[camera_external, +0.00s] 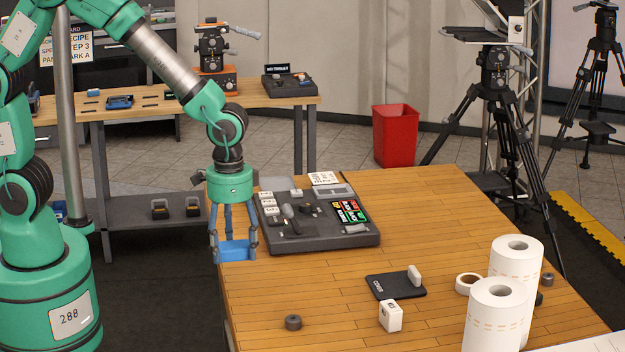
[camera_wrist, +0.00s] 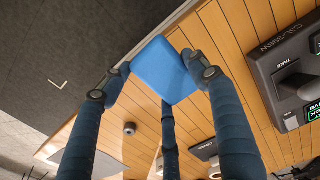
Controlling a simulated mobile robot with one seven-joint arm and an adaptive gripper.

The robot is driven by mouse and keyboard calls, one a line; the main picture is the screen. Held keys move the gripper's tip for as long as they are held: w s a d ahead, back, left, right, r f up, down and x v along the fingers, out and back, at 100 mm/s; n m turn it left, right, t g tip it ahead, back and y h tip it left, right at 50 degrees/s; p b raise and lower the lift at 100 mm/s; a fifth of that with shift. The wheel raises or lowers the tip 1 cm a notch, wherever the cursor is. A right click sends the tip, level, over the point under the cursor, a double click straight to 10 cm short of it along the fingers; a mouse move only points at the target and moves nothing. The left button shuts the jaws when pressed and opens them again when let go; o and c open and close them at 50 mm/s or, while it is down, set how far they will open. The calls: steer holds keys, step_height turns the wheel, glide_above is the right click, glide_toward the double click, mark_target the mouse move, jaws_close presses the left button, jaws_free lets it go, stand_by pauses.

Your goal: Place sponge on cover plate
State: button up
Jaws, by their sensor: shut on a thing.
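A blue block, the sponge (camera_external: 237,251), is held between the fingertips of my gripper (camera_external: 234,243) at the left edge of the wooden table. In the wrist view the sponge (camera_wrist: 162,70) sits between my dark fingers (camera_wrist: 158,84), with its flat face showing. The black cover plate (camera_external: 382,289), with white lettering, lies flat on the table to the right and nearer the camera, apart from my gripper. A small white upright piece (camera_external: 415,276) stands at its far right part. A dark piece that may be the plate shows partly behind a finger in the wrist view.
A dark switch console (camera_external: 300,240) with a bright screen stands just right of my gripper. A white block (camera_external: 390,315), a tape roll (camera_external: 467,284) and tall paper rolls (camera_external: 497,312) stand around the plate. A grey ring (camera_external: 293,322) lies near the front; the middle table is clear.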

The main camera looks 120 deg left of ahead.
steer(key=shift+m, duration=0.3)
steer(key=shift+w+a+f+p, duration=0.2)
steer(key=shift+w+a+p, duration=0.85)
steer(key=shift+w+a, duration=1)
steer(key=shift+w+a+f+p, duration=0.2)
steer(key=shift+w+a+p, duration=1.15)
steer(key=shift+w, duration=1.1)
steer(key=shift+w+a+f+p, duration=0.2)
steer(key=shift+w+a+p, duration=0.6)
steer(key=shift+w+a, duration=1.4)
steer(key=shift+w, duration=0.1)
glide_above(381, 282)
steer(key=shift+a+f, duration=0.1)
steer(key=shift+f, duration=0.7)
steer(key=shift+f, duration=1.7)
steer(key=shift+f, duration=0.15)
